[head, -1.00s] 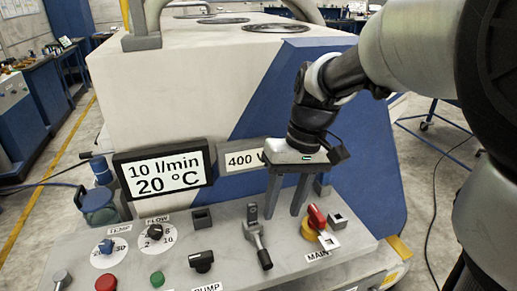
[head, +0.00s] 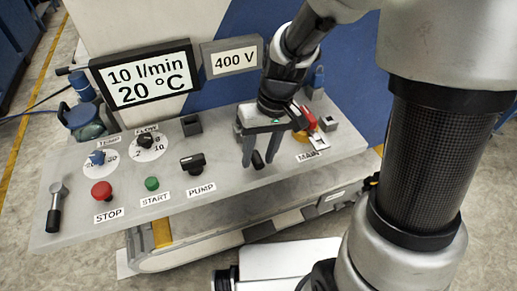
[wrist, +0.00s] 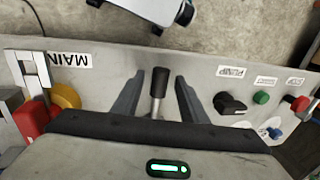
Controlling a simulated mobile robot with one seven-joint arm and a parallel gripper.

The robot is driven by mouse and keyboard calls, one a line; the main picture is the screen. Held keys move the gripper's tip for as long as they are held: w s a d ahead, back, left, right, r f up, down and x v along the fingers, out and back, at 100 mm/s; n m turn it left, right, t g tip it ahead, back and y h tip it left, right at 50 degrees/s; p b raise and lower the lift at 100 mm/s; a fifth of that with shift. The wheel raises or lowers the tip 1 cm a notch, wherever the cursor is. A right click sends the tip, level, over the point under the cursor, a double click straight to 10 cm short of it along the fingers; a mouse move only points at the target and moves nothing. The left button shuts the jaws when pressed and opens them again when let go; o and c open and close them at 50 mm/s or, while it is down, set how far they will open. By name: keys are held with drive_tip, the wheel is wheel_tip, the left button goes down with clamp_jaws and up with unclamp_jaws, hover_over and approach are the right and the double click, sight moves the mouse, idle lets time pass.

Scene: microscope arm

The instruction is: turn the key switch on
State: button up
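The sloping grey panel (head: 235,195) carries a black switch labelled PUMP (head: 192,163), which also shows in the wrist view (wrist: 230,103). It looks like the nearest thing to a key switch, but I cannot tell for sure. A metal lever with a black handle (head: 258,160) stands right of it. My gripper (head: 259,163) is open, its fingers pointing down on either side of this lever. In the wrist view the lever (wrist: 158,85) stands between the two fingers with gaps on both sides. The red and yellow MAIN switch (head: 309,128) is right of my gripper and partly hidden.
A red STOP button (head: 102,191), a green START button (head: 152,184), TEMP (head: 98,157) and FLOW (head: 146,141) knobs and another lever (head: 56,205) are on the panel's left. Display boxes (head: 145,78) stand behind it. Part of my arm covers the right side.

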clamp_jaws()
drive_tip(key=shift+w+d, duration=0.1)
drive_tip(key=shift+d, duration=0.1)
idle(0.3)
drive_tip(key=shift+w+d+n, duration=0.2)
drive_tip(key=shift+d+n, duration=0.25)
drive_tip(key=shift+n, duration=0.15)
drive_tip(key=shift+w+d+n, duration=0.2)
drive_tip(key=shift+d+n, duration=0.2)
drive_tip(key=shift+n, duration=0.2)
drive_tip(key=shift+w+d+r+n+g+h, duration=0.1)
drive_tip(key=shift+w+d+n+g+h, duration=0.1)
drive_tip(key=shift+w+d+n, duration=0.4)
drive_tip(key=shift+w+d+n+g+h, duration=0.1)
drive_tip(key=shift+w+d+n+g, duration=0.15)
drive_tip(key=shift+d+n, duration=0.4)
drive_tip(key=shift+w+d+n+g+h+p, duration=0.15)
drive_tip(key=shift+w+d+n+p, duration=0.35)
drive_tip(key=shift+w+n, duration=0.4)
drive_tip(key=shift+w+d+n+g+h+p, duration=0.15)
drive_tip(key=shift+w+d+n+p, duration=0.4)
drive_tip(key=shift+n, duration=0.6)
drive_tip(key=shift+w+d+n+p, duration=0.15)
drive_tip(key=shift+w+n+p, duration=0.15)
drive_tip(key=shift+w+n, duration=0.45)
drive_tip(key=shift+w+d+n+p, duration=0.1)
drive_tip(key=shift+w+n+p, duration=0.15)
drive_tip(key=shift+w+n, duration=0.45)
drive_tip(key=shift+h, duration=0.3)
